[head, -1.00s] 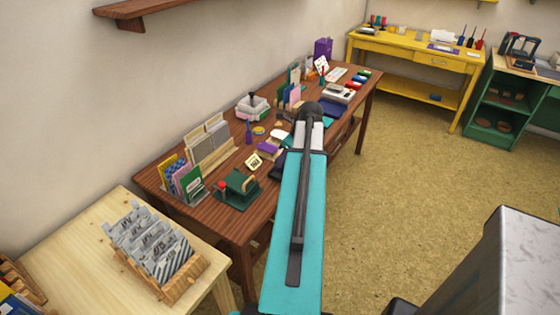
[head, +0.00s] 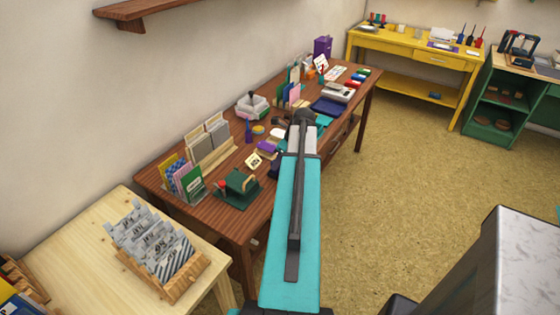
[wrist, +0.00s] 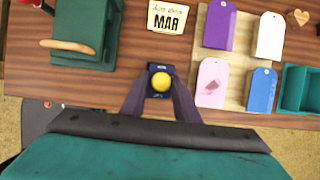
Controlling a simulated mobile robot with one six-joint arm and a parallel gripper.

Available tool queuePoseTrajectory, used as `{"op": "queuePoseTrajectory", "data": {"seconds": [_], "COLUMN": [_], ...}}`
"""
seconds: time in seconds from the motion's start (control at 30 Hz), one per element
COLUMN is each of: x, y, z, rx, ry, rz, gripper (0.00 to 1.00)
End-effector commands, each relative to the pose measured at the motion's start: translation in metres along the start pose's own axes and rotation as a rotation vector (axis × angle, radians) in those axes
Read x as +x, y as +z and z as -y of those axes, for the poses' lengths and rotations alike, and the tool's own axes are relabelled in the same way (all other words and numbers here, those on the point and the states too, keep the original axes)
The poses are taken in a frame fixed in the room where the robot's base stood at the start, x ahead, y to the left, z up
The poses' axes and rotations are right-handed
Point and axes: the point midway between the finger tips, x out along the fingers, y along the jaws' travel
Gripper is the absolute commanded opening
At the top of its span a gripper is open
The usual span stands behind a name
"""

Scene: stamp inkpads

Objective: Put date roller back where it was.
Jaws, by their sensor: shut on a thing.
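The date roller (wrist: 160,81), a small dark navy piece with a round yellow top, is in the wrist view. My gripper (wrist: 160,96) is shut on it, with a dark finger on either side. It is over the front part of the brown desk (wrist: 120,82), between a green press (wrist: 88,28) and a board of coloured tags. I cannot tell whether the roller touches the desk. A cream "MAR" date card (wrist: 168,17) is just beyond it.
Purple (wrist: 219,27), white (wrist: 270,36), pink (wrist: 211,82) and blue (wrist: 262,90) tags lie on the board right of my gripper. A green tray (wrist: 300,90) is farther right. Bare desk surrounds the roller. A card rack (head: 186,180) stands at the desk's near left.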

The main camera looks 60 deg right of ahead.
Motion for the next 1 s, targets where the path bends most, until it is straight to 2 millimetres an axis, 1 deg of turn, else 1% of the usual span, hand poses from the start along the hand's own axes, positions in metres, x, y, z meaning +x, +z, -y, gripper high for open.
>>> {"op": "queuePoseTrajectory", "data": {"seconds": [0.13, 0.57, 0.6, 0.7, 1.0], "x": [0.0057, 0.0089, 0.0090, 0.0089, 0.0086], "y": [-0.0021, -0.0030, -0.0031, -0.0030, -0.0027], "z": [-0.0005, -0.0006, -0.0006, -0.0007, -0.0009], "rx": [-0.001, -0.001, -0.002, -0.002, -0.002], "ry": [0.001, 0.001, 0.001, 0.001, 0.001], "rz": [0.000, 0.000, 0.000, 0.000, 0.000], "gripper": [0.06, 0.06, 0.33, 0.47, 0.47]}}
